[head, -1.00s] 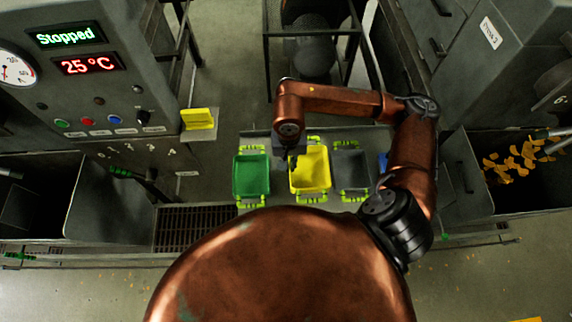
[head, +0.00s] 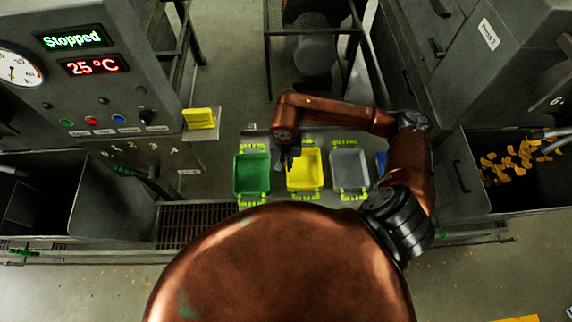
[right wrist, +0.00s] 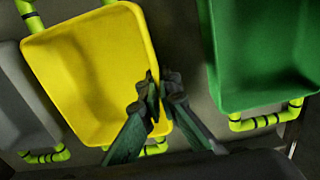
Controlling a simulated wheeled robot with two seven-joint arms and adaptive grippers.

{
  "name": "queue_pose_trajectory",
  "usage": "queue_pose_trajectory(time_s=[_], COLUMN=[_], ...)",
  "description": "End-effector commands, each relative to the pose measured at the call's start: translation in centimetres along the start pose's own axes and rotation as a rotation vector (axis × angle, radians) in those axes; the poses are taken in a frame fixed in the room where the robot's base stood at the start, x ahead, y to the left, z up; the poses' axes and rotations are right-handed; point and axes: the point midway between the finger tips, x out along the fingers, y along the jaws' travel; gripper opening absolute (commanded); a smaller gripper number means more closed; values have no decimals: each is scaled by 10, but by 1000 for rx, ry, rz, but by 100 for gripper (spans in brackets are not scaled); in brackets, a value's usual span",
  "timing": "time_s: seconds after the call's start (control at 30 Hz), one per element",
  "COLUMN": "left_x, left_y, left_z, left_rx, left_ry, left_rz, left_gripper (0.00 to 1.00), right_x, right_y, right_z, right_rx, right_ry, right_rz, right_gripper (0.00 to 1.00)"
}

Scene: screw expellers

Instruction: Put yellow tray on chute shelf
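The yellow tray (head: 304,170) sits level between the green tray (head: 252,174) and the grey tray (head: 350,172), over the grey chute shelf (head: 318,136). It has lime-green handles at both ends. My right gripper (head: 289,160) is at the yellow tray's left wall. In the right wrist view the fingers (right wrist: 162,92) straddle the wall of the yellow tray (right wrist: 88,75) and look closed on it, with the green tray (right wrist: 262,50) just beside. Whether the tray's underside touches the shelf is hidden. My left gripper is not in view.
A blue item (head: 381,163) is partly hidden by my right arm. A control cabinet (head: 100,100) reading "Stopped" and 25 °C stands at left, with a yellow object (head: 200,118) on a small ledge. Orange pieces (head: 515,162) lie in the right bin. Neighbouring trays leave narrow gaps.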

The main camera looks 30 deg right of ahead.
Motion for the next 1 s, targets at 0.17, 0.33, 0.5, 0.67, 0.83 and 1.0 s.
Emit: queue_pose_trajectory(time_s=[0.17,0.33,0.5,0.67,0.83,1.0], left_x=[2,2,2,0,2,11], left_y=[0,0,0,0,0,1], left_z=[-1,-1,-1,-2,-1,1], left_rx=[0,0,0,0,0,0], left_ry=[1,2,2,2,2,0], left_rz=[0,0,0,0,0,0], left_gripper=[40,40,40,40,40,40], right_x=[1,1,1,0,-17,-53], right_y=[0,0,0,0,0,0], right_z=[0,0,0,0,-1,-2], right_rx=[0,0,0,0,-3,-3], right_ry=[-1,-1,-1,-1,4,6], right_rz=[0,1,1,1,-1,-1], right_gripper=[11,22,22,22,22,22])
